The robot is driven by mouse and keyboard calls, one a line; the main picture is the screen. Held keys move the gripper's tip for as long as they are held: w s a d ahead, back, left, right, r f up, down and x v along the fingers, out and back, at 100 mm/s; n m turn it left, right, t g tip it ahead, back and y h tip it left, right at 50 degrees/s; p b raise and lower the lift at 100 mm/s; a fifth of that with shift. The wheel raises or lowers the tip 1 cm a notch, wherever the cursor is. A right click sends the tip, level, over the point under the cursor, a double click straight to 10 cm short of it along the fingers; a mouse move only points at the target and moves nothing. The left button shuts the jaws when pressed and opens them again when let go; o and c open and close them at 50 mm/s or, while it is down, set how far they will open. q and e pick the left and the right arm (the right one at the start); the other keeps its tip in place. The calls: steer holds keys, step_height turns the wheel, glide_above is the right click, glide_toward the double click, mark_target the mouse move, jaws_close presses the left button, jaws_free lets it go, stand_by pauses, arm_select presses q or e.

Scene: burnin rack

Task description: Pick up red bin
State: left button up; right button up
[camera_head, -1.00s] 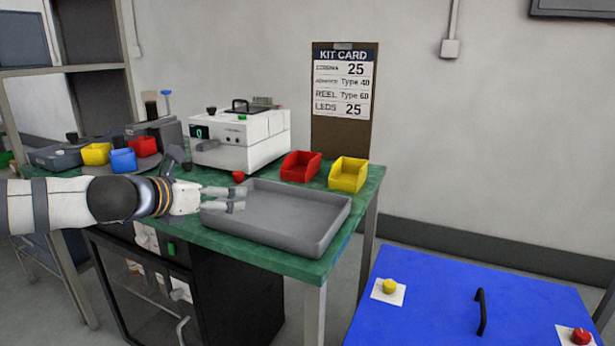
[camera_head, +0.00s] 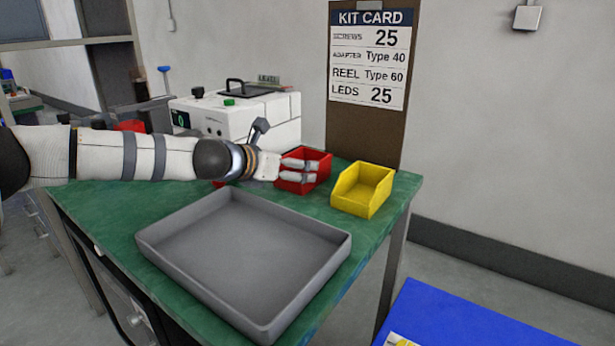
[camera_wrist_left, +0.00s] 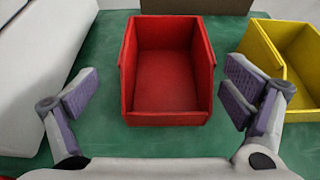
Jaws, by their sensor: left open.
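The red bin (camera_head: 318,160) stands upright and empty on the green table, left of the yellow bin, in the head view. My left gripper (camera_head: 299,171) reaches in from the left and covers part of it there. In the left wrist view the red bin (camera_wrist_left: 167,72) lies ahead between the two open fingers of my left gripper (camera_wrist_left: 158,103). Both fingers stand apart from its side walls, with green table showing between. A second red bin (camera_head: 130,126) shows partly behind my left arm. My right gripper is not in view.
A yellow bin (camera_head: 362,189) stands close to the right of the red bin. A grey tray (camera_head: 240,318) fills the table front. A white machine (camera_head: 265,115) stands behind at the left, and a kit card board (camera_head: 365,130) stands behind the bins.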

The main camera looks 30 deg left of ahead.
arm_select(q)
steer(key=x, duration=0.5)
steer(key=shift+w+d+r, duration=0.15)
steer(key=shift+d+r, duration=0.15)
steer(key=shift+d, duration=0.1)
steer(key=shift+r, duration=0.1)
steer(key=c, duration=1.3)
